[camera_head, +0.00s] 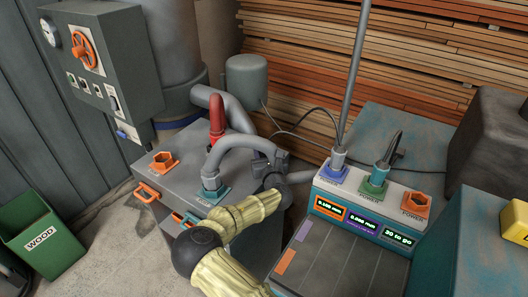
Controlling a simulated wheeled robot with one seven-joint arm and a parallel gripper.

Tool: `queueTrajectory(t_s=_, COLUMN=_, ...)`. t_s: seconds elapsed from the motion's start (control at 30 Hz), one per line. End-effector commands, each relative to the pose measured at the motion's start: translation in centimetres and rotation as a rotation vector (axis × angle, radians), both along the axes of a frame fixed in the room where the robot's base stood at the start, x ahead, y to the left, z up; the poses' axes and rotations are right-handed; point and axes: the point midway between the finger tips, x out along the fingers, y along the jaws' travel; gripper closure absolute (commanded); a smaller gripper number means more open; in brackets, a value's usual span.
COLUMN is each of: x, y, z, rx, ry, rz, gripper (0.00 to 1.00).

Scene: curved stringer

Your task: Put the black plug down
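My gripper (270,163) is near the middle of the view, over the right edge of the grey cabinet (185,165) and left of the socket panel. Its fingers are small and dark, and I cannot tell whether they are open or shut. A dark cable arches from beside the gripper toward the panel. I cannot clearly make out a black plug; anything dark between the fingers blends with them. A grey plug (338,157) stands in the blue socket and a teal plug (382,164) stands in the green socket. The orange socket (415,203) marked POWER is empty.
A thick grey hose (235,141) ends in a teal socket on the cabinet, beside a red handle (216,118) and an empty orange socket (162,161). Stacked planks (430,50) fill the back.

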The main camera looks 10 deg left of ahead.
Motion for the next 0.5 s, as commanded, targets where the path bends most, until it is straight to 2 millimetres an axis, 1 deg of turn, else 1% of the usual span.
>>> queueTrajectory(t_s=0.07, x=0.00, y=0.00, z=-0.26, rx=0.000, ry=-0.001, rz=0.000, gripper=0.86)
queueTrajectory(t_s=0.1, x=0.00, y=0.00, z=-0.14, rx=0.000, ry=0.000, rz=0.000, gripper=0.53)
queueTrajectory(t_s=0.17, x=0.00, y=0.00, z=-0.12, rx=0.000, ry=0.000, rz=0.000, gripper=0.42)
queueTrajectory(t_s=0.2, x=0.00, y=0.00, z=-0.12, rx=0.000, ry=0.000, rz=0.000, gripper=0.39)
queueTrajectory(t_s=0.5, x=0.00, y=-0.01, z=0.02, rx=0.000, ry=0.000, rz=0.000, gripper=0.39)
